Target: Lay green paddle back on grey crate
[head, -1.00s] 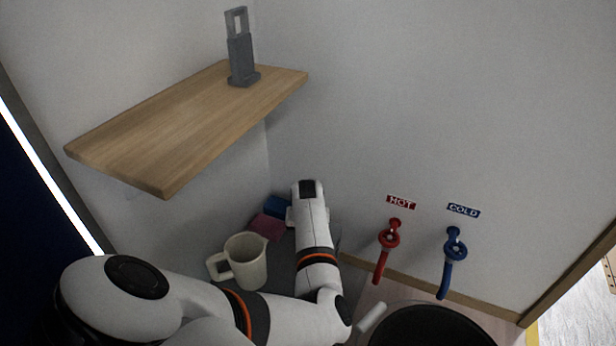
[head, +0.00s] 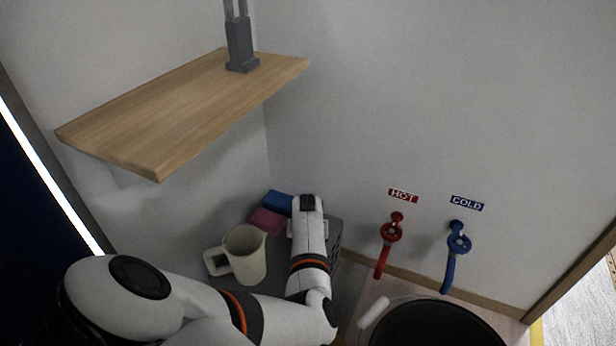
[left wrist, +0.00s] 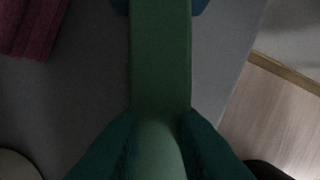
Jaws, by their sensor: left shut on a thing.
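The green paddle (left wrist: 160,60) runs up the middle of the left wrist view, its handle end between the teal fingers of my left gripper (left wrist: 158,135). My left gripper is shut on it. The grey crate (left wrist: 85,105) lies below it, its top filling much of that view. In the head view the crate (head: 336,232) shows partly behind my left arm, and my arm hides the paddle and the fingers. I cannot tell whether the paddle touches the crate top. My right gripper is not in view.
A wooden shelf (head: 180,105) overhangs at upper left. Red (head: 390,235) and blue taps (head: 457,245) and a black bucket (head: 435,325) are at right.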

